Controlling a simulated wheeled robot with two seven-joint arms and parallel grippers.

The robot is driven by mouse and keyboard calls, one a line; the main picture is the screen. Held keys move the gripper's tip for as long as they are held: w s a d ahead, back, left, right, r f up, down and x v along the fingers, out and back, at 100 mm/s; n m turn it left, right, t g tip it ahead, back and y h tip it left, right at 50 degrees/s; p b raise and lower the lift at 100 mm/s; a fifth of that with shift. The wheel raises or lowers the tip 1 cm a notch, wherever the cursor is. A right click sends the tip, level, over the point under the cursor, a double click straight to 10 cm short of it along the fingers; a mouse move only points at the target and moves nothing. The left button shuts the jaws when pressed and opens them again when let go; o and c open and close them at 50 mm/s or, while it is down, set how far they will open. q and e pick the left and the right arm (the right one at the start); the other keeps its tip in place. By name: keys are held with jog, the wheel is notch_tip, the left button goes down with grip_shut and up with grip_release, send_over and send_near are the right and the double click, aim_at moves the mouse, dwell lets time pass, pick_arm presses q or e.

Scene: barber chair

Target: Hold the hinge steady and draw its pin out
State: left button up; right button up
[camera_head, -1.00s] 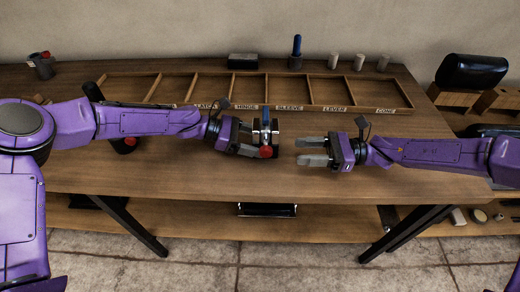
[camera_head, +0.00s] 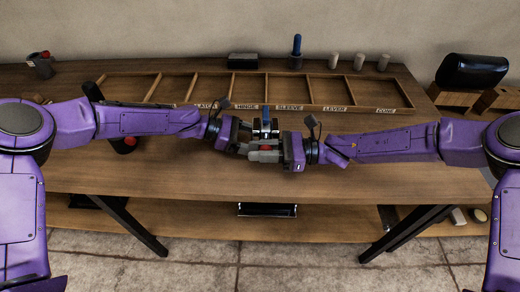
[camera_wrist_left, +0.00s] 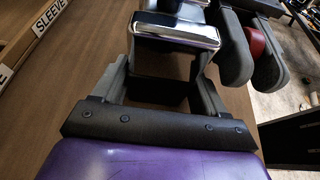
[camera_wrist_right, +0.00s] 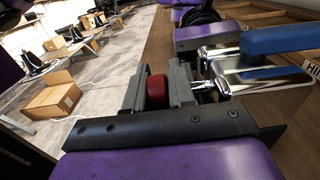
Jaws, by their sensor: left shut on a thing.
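The hinge (camera_head: 262,133) is a chrome and dark block with a blue upper leaf, held above the table. It also shows in the left wrist view (camera_wrist_left: 178,32) and the right wrist view (camera_wrist_right: 262,78). My left gripper (camera_head: 246,146) is shut on it from the left. The pin's red head (camera_wrist_right: 156,90) faces my right gripper (camera_wrist_right: 158,88), and a short bright shank runs from it to the hinge. My right gripper's two fingers lie on either side of the red head. Whether they press on it I cannot tell.
A wooden tray with labelled compartments (camera_head: 330,107) lies behind the grippers. A blue-handled tool (camera_head: 297,47), several pale cylinders (camera_head: 359,62) and a black box (camera_head: 243,60) stand at the back. The table front (camera_head: 300,185) is clear.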

grip_shut()
jog(key=shift+s, duration=0.95)
pick_arm(q)
jog(key=shift+w, duration=0.1)
pick_arm(e)
jog(key=o, duration=0.6)
grip_release()
jog(key=shift+w+d, duration=0.1)
jog(key=shift+d, duration=0.35)
jog(key=d, duration=1.1)
jog(key=shift+w+d, duration=0.1)
jog(key=shift+w, duration=0.1)
